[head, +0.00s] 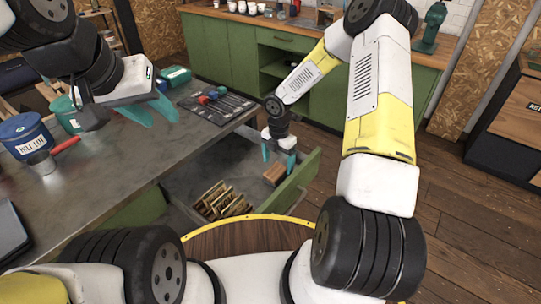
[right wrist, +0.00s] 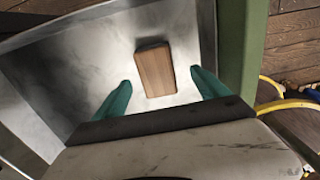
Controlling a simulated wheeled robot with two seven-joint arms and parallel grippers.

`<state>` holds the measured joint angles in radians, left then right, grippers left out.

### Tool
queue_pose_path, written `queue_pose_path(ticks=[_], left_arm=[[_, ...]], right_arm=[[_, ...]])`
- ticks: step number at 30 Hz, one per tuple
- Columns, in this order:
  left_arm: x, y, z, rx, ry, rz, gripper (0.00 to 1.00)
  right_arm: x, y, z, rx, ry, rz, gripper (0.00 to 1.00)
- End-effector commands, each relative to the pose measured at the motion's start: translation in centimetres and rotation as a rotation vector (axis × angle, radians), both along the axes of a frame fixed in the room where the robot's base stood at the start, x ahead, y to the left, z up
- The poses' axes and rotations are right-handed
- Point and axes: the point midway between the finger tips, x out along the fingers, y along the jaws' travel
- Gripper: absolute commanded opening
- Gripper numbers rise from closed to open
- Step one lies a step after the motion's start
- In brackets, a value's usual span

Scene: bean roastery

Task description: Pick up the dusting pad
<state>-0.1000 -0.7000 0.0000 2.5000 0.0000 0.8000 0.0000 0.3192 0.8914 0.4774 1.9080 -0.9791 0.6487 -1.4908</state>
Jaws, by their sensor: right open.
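The dusting pad (right wrist: 155,70) appears to be the brown, wood-topped block lying flat on the metal floor of the open drawer. In the head view the pad (head: 275,174) lies near the drawer's right end. My right gripper (head: 278,158) is over the drawer, with its teal fingers apart. In the right wrist view the pad lies ahead of my right gripper (right wrist: 158,92), between the lines of the two fingers, which are not closed on it. My left gripper (head: 163,122) is open and empty above the grey worktop.
The green-fronted drawer (head: 298,184) stands open, its walls close around my right gripper. Several wood-and-bristle items (head: 221,201) lie in its nearer part. On the worktop (head: 120,165) are a blue tin (head: 24,136) and a dark mat with tools (head: 215,101).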

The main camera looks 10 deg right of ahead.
Motion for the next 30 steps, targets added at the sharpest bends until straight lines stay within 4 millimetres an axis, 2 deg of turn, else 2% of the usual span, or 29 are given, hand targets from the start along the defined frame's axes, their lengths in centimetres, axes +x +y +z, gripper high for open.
queue_pose_path(ticks=[10,13,20,30], left_arm=[[0.0,0.0,0.0,0.000,0.000,0.000,0.36],[0.0,0.0,0.0,0.000,0.000,0.000,0.36],[0.0,0.0,0.0,0.000,0.000,0.000,0.36],[0.0,0.0,0.0,0.000,0.000,0.000,0.36]], right_arm=[[0.2,0.7,-4.7,-0.001,0.002,-0.002,0.85],[0.2,0.7,-5.3,0.001,0.001,-0.002,0.85],[0.2,0.7,-5.4,0.000,-0.001,-0.002,0.85],[0.2,0.7,-5.4,0.000,0.000,-0.003,0.18]])
